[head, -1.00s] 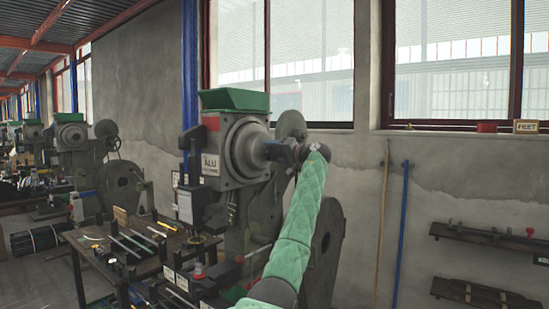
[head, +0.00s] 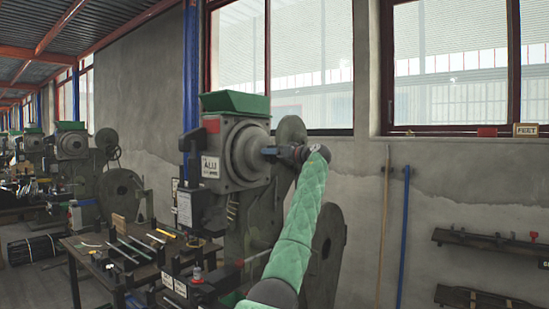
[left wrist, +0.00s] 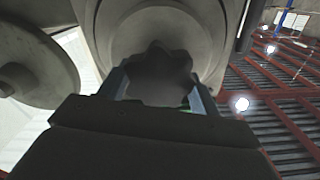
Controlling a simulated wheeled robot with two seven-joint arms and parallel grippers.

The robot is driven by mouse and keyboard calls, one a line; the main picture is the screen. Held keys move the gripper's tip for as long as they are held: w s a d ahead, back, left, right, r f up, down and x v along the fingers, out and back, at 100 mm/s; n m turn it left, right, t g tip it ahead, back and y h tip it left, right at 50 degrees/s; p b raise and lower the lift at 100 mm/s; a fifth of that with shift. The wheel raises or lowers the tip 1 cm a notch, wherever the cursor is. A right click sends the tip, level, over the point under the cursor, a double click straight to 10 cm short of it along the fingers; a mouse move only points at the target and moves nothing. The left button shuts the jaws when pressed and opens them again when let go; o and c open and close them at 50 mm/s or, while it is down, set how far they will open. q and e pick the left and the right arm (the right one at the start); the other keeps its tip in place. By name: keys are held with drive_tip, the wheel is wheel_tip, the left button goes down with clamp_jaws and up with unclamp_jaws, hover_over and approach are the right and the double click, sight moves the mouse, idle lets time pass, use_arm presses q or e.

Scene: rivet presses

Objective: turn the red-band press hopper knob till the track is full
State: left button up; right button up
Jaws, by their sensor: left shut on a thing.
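The near press (head: 215,160) carries a red patch on its upper left corner, an ALU label and a green hopper (head: 234,102) on top. A round grey housing (head: 250,150) faces right, with the knob at its centre. My left gripper (head: 270,151) reaches it from the right and is shut on the knob. In the left wrist view the dark, lobed knob (left wrist: 158,72) sits between the two fingers, in front of the round housing. The knob is mostly hidden by the gripper in the head view. I cannot make out how full the track is. My right gripper is out of view.
A work table (head: 85,240) with several tools stands at lower left. A large flywheel (head: 327,255) is behind my arm. More presses (head: 70,150) stand in a row at far left. Wall racks (head: 490,245) and two poles are at right.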

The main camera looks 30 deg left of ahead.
use_arm(q)
drive_tip(key=shift+f, duration=0.2)
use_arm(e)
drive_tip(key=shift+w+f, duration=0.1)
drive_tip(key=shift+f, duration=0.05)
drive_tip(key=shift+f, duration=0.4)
use_arm(q)
drive_tip(key=o, duration=1)
drive_tip(key=shift+r, duration=0.1)
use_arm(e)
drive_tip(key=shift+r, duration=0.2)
use_arm(q)
drive_tip(key=d+b, duration=0.1)
drive_tip(key=d, duration=0.6)
drive_tip(key=shift+s+d+b, duration=0.25)
drive_tip(key=shift+d+b, duration=0.05)
drive_tip(key=shift+d, duration=0.1)
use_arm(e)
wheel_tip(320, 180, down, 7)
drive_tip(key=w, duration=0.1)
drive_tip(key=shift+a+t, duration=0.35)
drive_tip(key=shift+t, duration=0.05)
